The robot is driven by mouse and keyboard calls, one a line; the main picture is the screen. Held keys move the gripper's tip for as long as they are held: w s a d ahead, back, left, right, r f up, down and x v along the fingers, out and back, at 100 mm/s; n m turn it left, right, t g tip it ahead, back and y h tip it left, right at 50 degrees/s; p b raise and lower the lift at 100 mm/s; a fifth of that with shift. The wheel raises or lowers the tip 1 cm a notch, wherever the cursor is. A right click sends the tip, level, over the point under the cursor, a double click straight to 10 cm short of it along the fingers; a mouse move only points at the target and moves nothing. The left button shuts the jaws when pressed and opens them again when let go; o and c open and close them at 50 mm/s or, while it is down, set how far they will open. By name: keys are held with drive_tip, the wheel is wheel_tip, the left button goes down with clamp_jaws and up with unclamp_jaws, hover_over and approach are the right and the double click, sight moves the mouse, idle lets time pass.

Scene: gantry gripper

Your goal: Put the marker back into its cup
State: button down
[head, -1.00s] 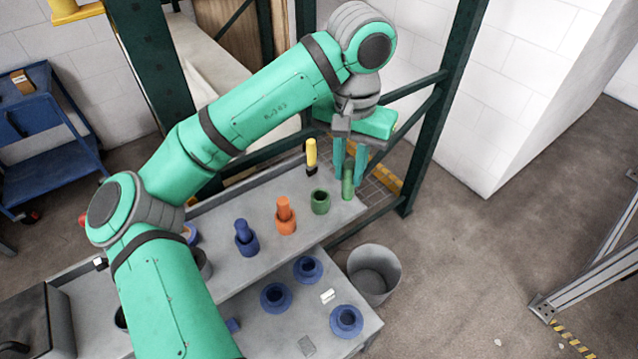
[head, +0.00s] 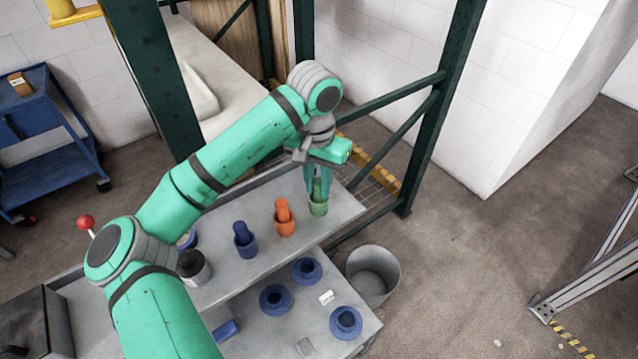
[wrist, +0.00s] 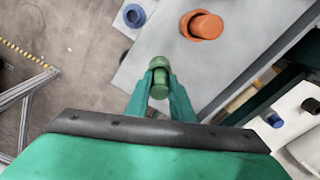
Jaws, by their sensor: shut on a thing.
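My gripper (head: 318,184) is shut on the green marker (head: 317,189), which it holds upright at the green cup (head: 318,208). In the head view the marker's lower end is at the cup's mouth and seems to be inside it; the fingers partly hide the spot. In the wrist view the marker (wrist: 160,84) stands between the fingertips, with the green cup (wrist: 158,62) close around or behind its far end. I cannot tell how deep the marker sits.
An orange cup (head: 285,228) with an orange marker and a blue cup (head: 245,247) with a blue marker stand left of the green cup on the grey bench (head: 343,208). A lower shelf holds several blue flanged parts (head: 307,270). A grey bin (head: 373,275) stands at right.

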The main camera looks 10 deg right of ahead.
drive_tip(key=c, duration=1.5)
unclamp_jaws()
drive_tip(key=shift+f, duration=0.1)
drive_tip(key=shift+c, duration=0.2)
wheel_tip(320, 180, up, 12)
drive_tip(key=shift+s, duration=0.15)
